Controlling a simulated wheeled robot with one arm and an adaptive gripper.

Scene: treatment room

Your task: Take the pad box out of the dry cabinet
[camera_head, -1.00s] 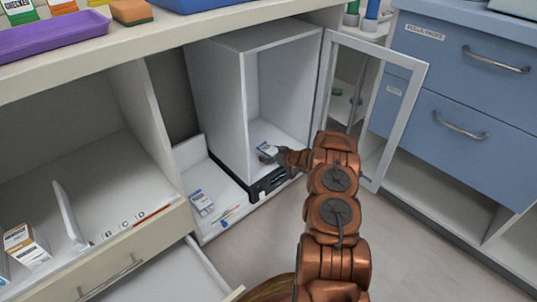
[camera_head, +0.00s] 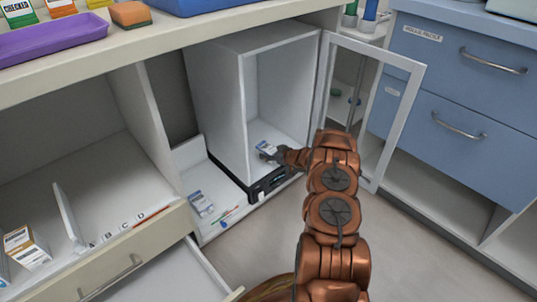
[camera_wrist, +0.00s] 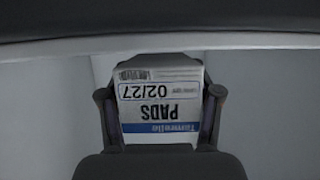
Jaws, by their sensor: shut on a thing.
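The dry cabinet (camera_head: 222,92) is a tall white box with a black base strip, under the counter. Its glass-paned door (camera_head: 401,112) stands open to the right. The pad box (camera_head: 266,146) is small, white and blue, and sits low inside the cabinet near its front opening. In the wrist view the pad box (camera_wrist: 160,96) shows a "PADS" label and "02/27", upside down. My gripper (camera_wrist: 160,112) has a finger on each side of the box and is shut on it. In the head view my gripper (camera_head: 276,156) reaches into the cabinet from the right.
A white tray (camera_head: 193,165) left of the cabinet holds a blue-and-white packet (camera_head: 200,203) and thin coloured sticks. An open drawer (camera_head: 165,280) is at lower left. Blue drawers (camera_head: 455,75) stand at right. Open floor (camera_head: 420,250) lies in front.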

